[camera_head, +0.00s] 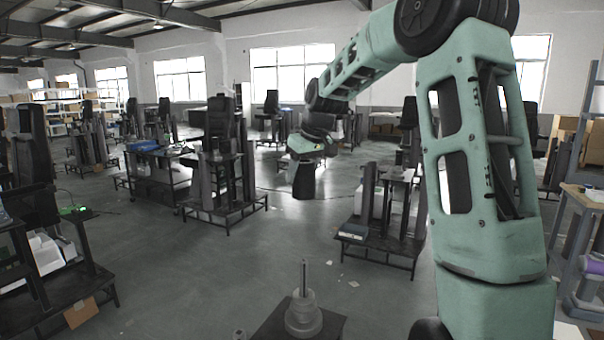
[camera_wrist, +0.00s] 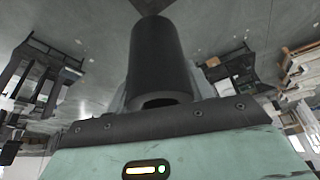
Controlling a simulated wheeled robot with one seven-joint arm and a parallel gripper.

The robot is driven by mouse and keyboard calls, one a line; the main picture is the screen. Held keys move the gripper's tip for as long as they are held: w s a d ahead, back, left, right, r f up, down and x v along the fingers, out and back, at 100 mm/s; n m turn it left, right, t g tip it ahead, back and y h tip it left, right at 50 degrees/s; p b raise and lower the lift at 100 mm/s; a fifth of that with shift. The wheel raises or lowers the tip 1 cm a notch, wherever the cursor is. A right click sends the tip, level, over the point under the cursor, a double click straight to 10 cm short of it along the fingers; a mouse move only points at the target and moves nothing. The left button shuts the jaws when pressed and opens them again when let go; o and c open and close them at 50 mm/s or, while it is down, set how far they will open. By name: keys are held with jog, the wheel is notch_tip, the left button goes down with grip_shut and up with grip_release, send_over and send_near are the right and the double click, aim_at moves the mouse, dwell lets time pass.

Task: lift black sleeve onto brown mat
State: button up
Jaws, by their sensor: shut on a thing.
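A black sleeve (camera_wrist: 160,60), a plain dark cylinder with a hollow end, fills the middle of the wrist view. My gripper (camera_wrist: 157,88) is shut on it, with grey finger parts showing on both sides of the sleeve. In the head view, my gripper (camera_head: 306,157) is at the end of my green arm, and the dark sleeve (camera_head: 304,182) hangs upright below it. I cannot tell its height above the floor. I cannot make out the brown mat for certain; a dark brownish patch shows past the sleeve's far end in the wrist view.
A dark stand (camera_head: 270,325) with a grey stepped piece and thin upright rod (camera_head: 304,312) is near the bottom centre. Dark wheeled benches (camera_head: 225,205) stand left, and another bench (camera_head: 385,235) stands right. Open grey floor (camera_head: 200,275) lies between them.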

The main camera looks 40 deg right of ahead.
notch_tip(320, 180, up, 2)
jog(key=shift+r+p, duration=0.25)
jog(key=shift+p, duration=0.55)
jog(key=shift+f, duration=0.1)
